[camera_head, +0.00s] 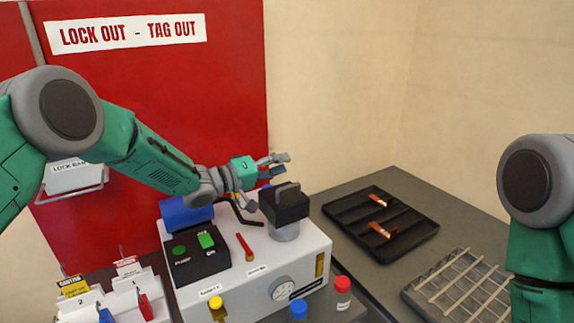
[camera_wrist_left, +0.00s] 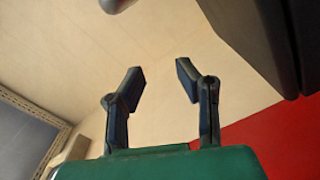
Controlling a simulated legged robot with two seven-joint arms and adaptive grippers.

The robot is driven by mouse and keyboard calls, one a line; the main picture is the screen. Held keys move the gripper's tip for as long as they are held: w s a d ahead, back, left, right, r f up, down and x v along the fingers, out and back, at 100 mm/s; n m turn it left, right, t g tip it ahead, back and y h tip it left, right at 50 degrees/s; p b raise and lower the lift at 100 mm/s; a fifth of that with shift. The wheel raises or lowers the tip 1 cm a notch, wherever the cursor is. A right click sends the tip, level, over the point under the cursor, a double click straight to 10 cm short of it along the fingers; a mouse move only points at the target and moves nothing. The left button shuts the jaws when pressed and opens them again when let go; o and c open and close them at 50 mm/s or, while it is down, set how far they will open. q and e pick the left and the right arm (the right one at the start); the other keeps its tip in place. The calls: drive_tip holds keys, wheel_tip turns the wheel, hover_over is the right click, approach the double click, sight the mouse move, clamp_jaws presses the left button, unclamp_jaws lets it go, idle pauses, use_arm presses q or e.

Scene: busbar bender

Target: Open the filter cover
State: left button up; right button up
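A white machine (camera_head: 262,265) stands in the middle of the head view. On its right top sits a black block with a raised handle (camera_head: 285,203) on a short silver cylinder; no label shows whether this is the filter cover. My left gripper (camera_head: 280,165) hangs above and behind the block, apart from it, with its fingers pointing right. In the left wrist view its two fingers (camera_wrist_left: 160,78) are spread with nothing between them. A dark shape (camera_wrist_left: 262,40) fills that view's upper right, probably the block. My right arm enters at the right edge; its gripper is out of view.
The machine carries a blue cylinder (camera_head: 186,213), a black pump button box (camera_head: 195,254), a red lever (camera_head: 244,247) and a gauge (camera_head: 282,288). A black tray (camera_head: 415,234) with copper pieces and a wire rack (camera_head: 418,292) lie right. A red lockout board (camera_head: 165,75) stands behind.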

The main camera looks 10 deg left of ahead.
use_arm(q)
drive_tip(key=v, duration=1)
drive_tip(key=shift+f, duration=0.25)
